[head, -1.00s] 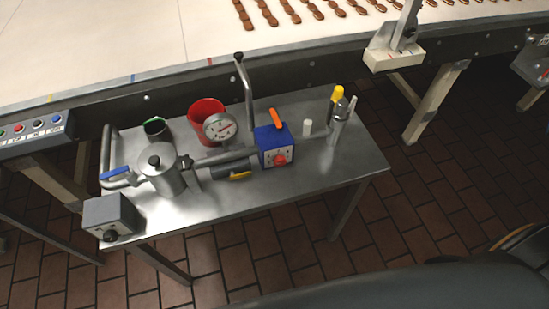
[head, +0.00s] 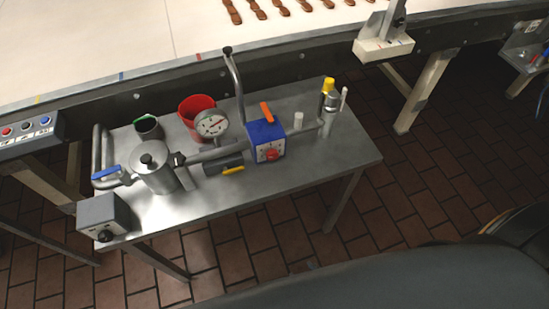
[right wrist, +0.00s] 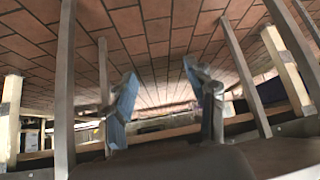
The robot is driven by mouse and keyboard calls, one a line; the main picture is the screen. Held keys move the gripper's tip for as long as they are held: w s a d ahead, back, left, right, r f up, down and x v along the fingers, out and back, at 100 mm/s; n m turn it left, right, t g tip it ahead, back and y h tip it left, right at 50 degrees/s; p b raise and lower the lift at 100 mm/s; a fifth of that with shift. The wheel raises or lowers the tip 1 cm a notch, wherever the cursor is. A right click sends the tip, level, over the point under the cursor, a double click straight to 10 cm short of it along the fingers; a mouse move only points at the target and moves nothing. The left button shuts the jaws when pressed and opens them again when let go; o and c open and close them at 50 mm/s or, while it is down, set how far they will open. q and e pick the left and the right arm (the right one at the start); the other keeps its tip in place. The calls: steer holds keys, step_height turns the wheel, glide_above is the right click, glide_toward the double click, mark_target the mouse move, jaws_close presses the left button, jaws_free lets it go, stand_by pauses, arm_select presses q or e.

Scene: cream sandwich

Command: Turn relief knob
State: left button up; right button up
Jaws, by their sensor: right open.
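A steel fitting (head: 327,120) with a yellow cap (head: 328,85) stands at the right end of the pipework on the steel table. A blue box (head: 266,138) left of it carries a red knob (head: 269,154) on its front and an orange lever (head: 266,112) on top. I cannot tell for sure which of these is the relief knob. My right gripper (right wrist: 160,76) shows in the right wrist view with its two blue-padded fingers spread and nothing between them. Brick floor and table legs lie beyond it. My left gripper is not in view.
The steel table (head: 288,178) also bears a pressure gauge (head: 212,124), a red cup (head: 191,105), a lidded pot (head: 153,176) and a grey box (head: 103,216). A conveyor (head: 170,45) runs behind. The table's front right part is clear.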

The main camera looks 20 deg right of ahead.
steer(key=w+a+r+t, duration=0.1)
steer(key=w+r+t, duration=0.2)
steer(key=w+r, duration=0.3)
steer(key=w+a+r+t, duration=0.1)
steer(key=w+r+t, duration=0.15)
steer(key=r, duration=0.55)
steer(key=m+t+h, duration=0.1)
steer(key=t, duration=0.4)
glide_toward(274, 157)
steer(key=w+p, duration=0.1)
steer(key=w, duration=0.3)
steer(key=w+p, duration=0.1)
steer(key=w, duration=0.4)
steer(key=shift+a+p, duration=0.2)
steer(key=shift+p, duration=0.15)
steer(key=shift+m, duration=0.3)
steer(key=c, duration=1.2)
